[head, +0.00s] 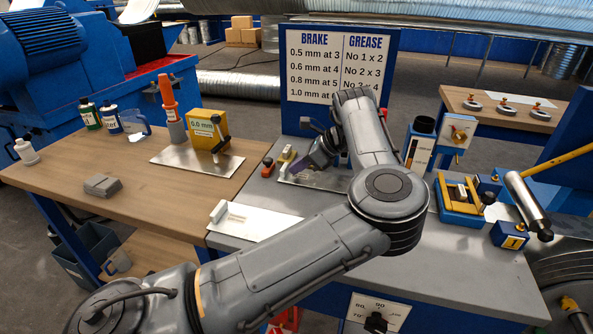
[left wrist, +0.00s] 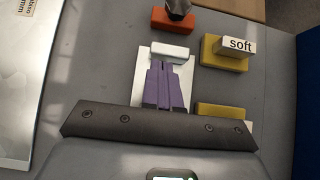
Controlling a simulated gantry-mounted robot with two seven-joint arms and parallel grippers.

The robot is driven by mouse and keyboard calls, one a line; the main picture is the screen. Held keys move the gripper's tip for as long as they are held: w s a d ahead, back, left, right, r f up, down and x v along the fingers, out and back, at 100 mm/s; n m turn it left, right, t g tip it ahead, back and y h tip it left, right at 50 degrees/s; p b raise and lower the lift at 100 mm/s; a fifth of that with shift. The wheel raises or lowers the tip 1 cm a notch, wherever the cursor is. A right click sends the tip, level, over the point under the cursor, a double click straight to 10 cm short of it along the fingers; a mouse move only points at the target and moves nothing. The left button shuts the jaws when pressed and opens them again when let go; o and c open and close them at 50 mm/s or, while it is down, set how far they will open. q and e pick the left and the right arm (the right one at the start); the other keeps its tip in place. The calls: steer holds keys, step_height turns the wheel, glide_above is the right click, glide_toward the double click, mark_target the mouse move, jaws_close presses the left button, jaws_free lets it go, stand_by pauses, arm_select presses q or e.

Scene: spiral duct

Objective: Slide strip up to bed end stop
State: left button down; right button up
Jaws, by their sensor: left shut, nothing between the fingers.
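My left gripper (head: 297,167) is over the far part of the grey bench. Its two purple fingers (left wrist: 161,68) are together with nothing between them. A small white block (left wrist: 170,50) crosses the plate just ahead of the fingertips and looks like the end stop. Whether the fingers touch it I cannot tell. I cannot make out a separate strip; the fingers and dark gripper body cover much of the plate. My right gripper is in neither view.
A red block (left wrist: 173,20) and a yellow block marked "soft" (left wrist: 225,52) stand close to the plate. A white plate (head: 258,222) lies at the bench's left. A yellow and blue fixture (head: 460,199) stands at right. The front middle of the bench is clear beside my arm.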

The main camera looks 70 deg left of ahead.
mark_target(286, 168)
arm_select(q)
steer(key=shift+s+a, duration=0.2)
stand_by(0.3)
steer(key=shift+s+a+p, duration=0.15)
steer(key=shift+s+a, duration=0.35)
steer(key=shift+s, duration=0.25)
steer(key=shift+s+a+p, duration=0.15)
steer(key=shift+s+a, duration=0.3)
steer(key=shift+s, duration=0.25)
steer(key=shift+w+d+r, duration=0.1)
